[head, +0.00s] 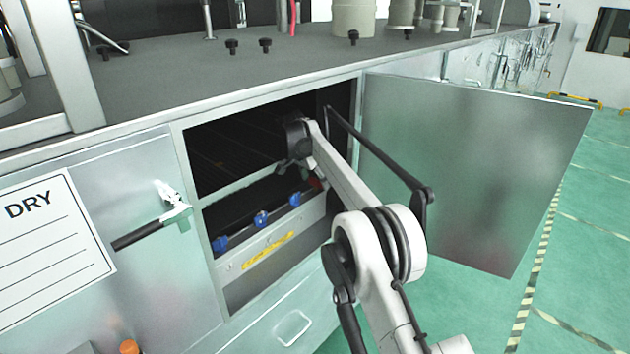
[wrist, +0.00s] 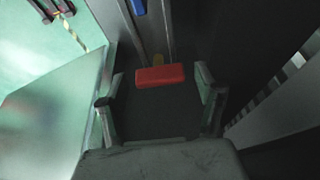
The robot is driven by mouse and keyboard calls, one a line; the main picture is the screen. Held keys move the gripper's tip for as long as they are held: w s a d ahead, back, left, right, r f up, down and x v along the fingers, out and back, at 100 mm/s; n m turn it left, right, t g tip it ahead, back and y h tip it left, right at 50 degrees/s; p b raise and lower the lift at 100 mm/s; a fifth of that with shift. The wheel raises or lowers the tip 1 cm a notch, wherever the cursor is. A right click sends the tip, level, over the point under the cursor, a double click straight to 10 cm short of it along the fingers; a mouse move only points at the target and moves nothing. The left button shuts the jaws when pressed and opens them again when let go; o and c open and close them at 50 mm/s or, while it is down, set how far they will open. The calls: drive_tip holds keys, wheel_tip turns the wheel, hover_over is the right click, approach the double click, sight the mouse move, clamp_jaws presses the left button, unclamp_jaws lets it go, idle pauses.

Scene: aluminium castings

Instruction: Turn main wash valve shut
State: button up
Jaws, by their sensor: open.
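A red valve handle (wrist: 160,76) lies crosswise in the wrist view, in front of a brownish stem or fitting. It shows as a small red patch in the head view (head: 316,184), partly hidden by my arm. No readable label tells whether it is the main wash valve. My gripper (wrist: 160,90) is open, with one finger on each side of the red handle. I cannot tell whether either finger touches it.
Blue handles (head: 261,219) line the same cabinet shelf, above a yellow label (head: 269,250). One blue handle (wrist: 139,7) is close beyond the red one. The open cabinet door (head: 480,165) stands right of my arm. The cabinet frame surrounds the opening.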

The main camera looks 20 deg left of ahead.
drive_tip(key=v, duration=0.5)
drive_tip(key=shift+s+r, duration=0.1)
drive_tip(key=shift+r, duration=0.05)
drive_tip(key=s+a, duration=0.1)
drive_tip(key=s, duration=0.2)
drive_tip(key=s+a, duration=0.2)
drive_tip(key=s, duration=0.2)
drive_tip(key=s+a, duration=0.1)
drive_tip(key=s, duration=0.3)
drive_tip(key=shift+a+f, duration=0.2)
